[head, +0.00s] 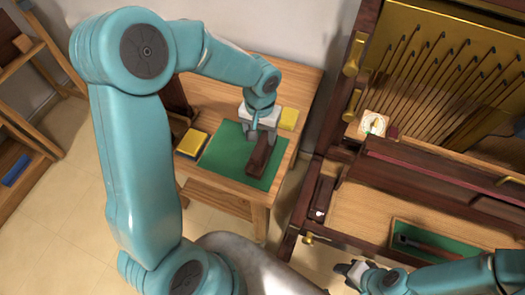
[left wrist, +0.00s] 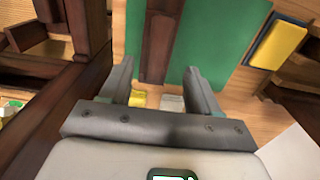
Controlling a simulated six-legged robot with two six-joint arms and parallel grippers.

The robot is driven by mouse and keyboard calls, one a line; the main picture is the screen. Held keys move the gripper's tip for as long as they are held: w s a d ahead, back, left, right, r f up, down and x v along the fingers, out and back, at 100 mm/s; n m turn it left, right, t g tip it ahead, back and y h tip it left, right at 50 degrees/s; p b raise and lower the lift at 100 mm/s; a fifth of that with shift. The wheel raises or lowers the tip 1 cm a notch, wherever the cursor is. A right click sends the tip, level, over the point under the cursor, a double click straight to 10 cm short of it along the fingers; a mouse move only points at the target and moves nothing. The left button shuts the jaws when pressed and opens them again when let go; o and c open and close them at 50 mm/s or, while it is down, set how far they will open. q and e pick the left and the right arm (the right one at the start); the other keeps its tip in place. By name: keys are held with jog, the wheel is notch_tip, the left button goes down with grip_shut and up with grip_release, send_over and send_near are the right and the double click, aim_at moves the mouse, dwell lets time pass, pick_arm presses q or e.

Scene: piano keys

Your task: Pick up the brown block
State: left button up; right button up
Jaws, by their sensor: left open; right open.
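The brown block (head: 260,157) lies on a green mat (head: 222,158) on a small wooden table. It is long and dark brown, and it also shows in the left wrist view (left wrist: 160,40). My left gripper (head: 261,133) is open over the mat at the block's far end. In the left wrist view the near end of the block appears between the open fingers (left wrist: 159,72). I cannot tell the exact height of the fingers above it. My right gripper (head: 350,271) is open and empty at the lower right, beside the piano.
A yellow block (head: 193,140) lies at the mat's left edge, and another yellow piece (head: 289,118) lies behind on the right. The opened piano (head: 430,170) stands to the right, with a green tray (head: 440,245) in it. A wooden shelf (head: 25,130) stands at the left.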

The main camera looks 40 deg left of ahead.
aim_at(262, 146)
pick_arm(q)
notch_tip(262, 146, down, 6)
jog(key=shift+w+d+r+p, duration=0.1)
jog(key=shift+d+p, duration=0.05)
jog(key=shift+p, duration=0.25)
grip_shut()
